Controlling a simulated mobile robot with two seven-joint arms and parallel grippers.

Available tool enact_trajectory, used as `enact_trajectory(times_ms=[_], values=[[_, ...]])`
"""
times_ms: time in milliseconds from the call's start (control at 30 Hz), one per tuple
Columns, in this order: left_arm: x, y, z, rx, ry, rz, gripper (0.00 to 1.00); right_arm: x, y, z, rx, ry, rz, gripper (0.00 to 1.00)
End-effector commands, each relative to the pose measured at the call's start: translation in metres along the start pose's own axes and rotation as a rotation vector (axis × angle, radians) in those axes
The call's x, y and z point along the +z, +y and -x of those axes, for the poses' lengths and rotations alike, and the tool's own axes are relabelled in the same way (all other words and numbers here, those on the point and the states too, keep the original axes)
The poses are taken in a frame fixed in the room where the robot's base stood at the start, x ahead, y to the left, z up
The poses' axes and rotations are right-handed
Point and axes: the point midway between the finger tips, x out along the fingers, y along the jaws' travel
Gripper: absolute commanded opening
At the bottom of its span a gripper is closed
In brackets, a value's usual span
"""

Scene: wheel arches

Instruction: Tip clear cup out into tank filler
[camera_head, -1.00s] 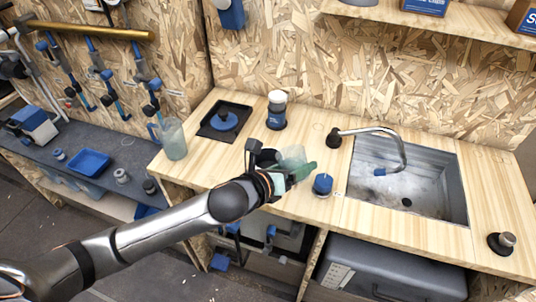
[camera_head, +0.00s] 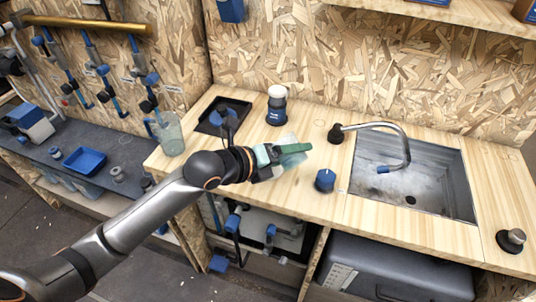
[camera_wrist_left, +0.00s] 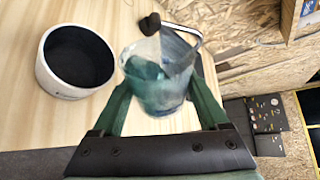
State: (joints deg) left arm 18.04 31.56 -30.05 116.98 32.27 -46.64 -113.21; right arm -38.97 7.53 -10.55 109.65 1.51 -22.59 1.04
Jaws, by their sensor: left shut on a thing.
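My left gripper (camera_head: 290,150) is shut on the clear cup (camera_head: 289,163), held above the wooden counter, left of the sink. In the left wrist view the see-through cup (camera_wrist_left: 165,75) sits between the green fingers of my left gripper (camera_wrist_left: 165,100), with a bluish tint showing through it. Its exact tilt and fill are hard to read. A black square plate (camera_head: 205,127) with blue on it lies behind my wrist, partly hidden; I cannot tell whether it is the tank filler. My right gripper does not show.
A clear jug (camera_head: 172,138) stands at the counter's left end. A white-topped blue container (camera_head: 277,107) stands behind the cup, a blue knob (camera_head: 325,180) right of it. Farther right are the tap (camera_head: 400,140) and sink (camera_head: 440,190). A white-rimmed dark round thing (camera_wrist_left: 75,62) is close in the wrist view.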

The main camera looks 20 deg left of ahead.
Motion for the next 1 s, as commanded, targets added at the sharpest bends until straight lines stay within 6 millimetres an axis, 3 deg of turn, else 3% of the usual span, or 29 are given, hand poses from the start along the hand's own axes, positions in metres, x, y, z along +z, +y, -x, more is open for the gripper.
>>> enact_trajectory(times_ms=[600, 1000], values=[[0.005, -0.005, 0.003, -0.04, 0.037, 0.119, 0.2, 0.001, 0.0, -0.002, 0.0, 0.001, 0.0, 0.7], [0.003, 0.002, 0.0, -0.08, 0.079, 0.247, 0.2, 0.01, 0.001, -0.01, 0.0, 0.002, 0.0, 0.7]])
